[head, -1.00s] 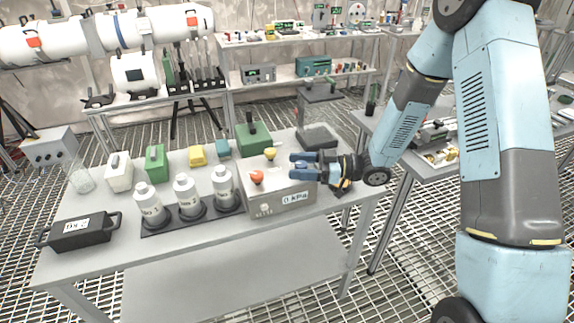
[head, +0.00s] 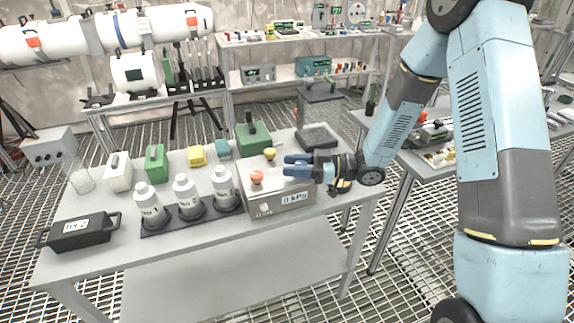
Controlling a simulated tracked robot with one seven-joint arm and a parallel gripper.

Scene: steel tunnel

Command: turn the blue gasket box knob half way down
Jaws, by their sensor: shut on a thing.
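The gasket box (head: 262,203) is a grey box at the right front of the near table, with a display reading 0 kPa on its front. My gripper (head: 290,166) reaches in from the right, lying nearly level over the box's right top. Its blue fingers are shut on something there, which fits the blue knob. The blue knob itself is hidden by the fingers, so its angle cannot be told.
Three white bottles (head: 186,194) stand in a dark rack left of the box. A green box (head: 253,138) and a dark stand (head: 318,136) are behind it. A black case (head: 78,232) lies at the left front. The table's front strip is clear.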

